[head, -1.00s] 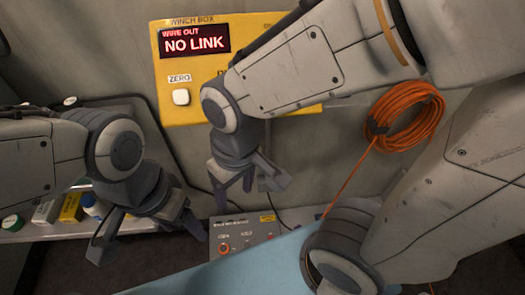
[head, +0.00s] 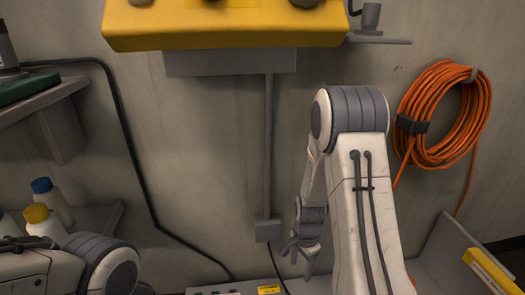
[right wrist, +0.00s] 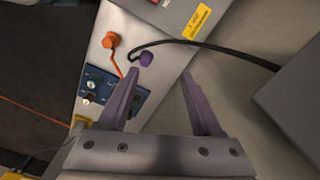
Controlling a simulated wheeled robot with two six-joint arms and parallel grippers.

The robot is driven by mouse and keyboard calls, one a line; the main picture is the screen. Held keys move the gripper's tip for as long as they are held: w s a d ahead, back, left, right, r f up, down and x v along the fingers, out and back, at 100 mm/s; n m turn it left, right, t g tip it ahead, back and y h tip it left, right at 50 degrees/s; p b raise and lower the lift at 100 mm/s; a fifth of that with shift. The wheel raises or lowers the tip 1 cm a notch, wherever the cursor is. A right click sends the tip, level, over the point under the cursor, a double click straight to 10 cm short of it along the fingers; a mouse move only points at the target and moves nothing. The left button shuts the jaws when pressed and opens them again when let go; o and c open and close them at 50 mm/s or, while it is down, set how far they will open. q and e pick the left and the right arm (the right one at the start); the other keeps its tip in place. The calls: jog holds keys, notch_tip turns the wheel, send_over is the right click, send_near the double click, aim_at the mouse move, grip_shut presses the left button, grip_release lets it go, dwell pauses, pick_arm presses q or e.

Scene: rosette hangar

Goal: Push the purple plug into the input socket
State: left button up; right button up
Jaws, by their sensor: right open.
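In the right wrist view the purple plug (right wrist: 146,58), with a black cable, is on the face of a grey box (right wrist: 97,52), just beyond my left-hand fingertip in that picture. I cannot tell whether it is seated in a socket. A blue panel (right wrist: 96,80) with small fittings is beside it, partly hidden by that finger. I cannot tell which fitting is the input socket. My right gripper (right wrist: 160,75) is open with nothing between its fingers. It also shows in the head view (head: 298,262), pointing down near the wall. My left gripper is out of view.
An orange plug (right wrist: 110,40) with an orange cord is on the same grey box. A coil of orange cable (head: 440,115) hangs on the wall. The yellow winch box (head: 220,30) is overhead. Bottles (head: 52,205) stand on a shelf at left.

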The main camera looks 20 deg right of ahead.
jog(key=d+f+m+b, duration=0.1)
jog(key=d+f, duration=0.1)
jog(key=f, duration=0.2)
jog(key=s+d+f+m+b, duration=0.1)
jog(key=d+f+m+b, duration=0.1)
jog(key=f, duration=0.2)
jog(key=s+d+f+m+b, duration=0.1)
jog(key=d+f+b, duration=0.1)
jog(key=f, duration=0.2)
jog(key=shift+f, duration=0.4)
jog(key=shift+s+d+f+m, duration=0.1)
jog(key=shift+d+f+m, duration=0.1)
jog(key=shift+m, duration=0.1)
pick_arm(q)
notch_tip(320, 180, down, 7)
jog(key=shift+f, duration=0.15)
pick_arm(e)
notch_tip(320, 180, down, 8)
jog(key=b, duration=0.6)
jog(key=shift+r, duration=0.25)
jog(key=shift+f+b, duration=0.5)
jog(key=shift+f, duration=0.2)
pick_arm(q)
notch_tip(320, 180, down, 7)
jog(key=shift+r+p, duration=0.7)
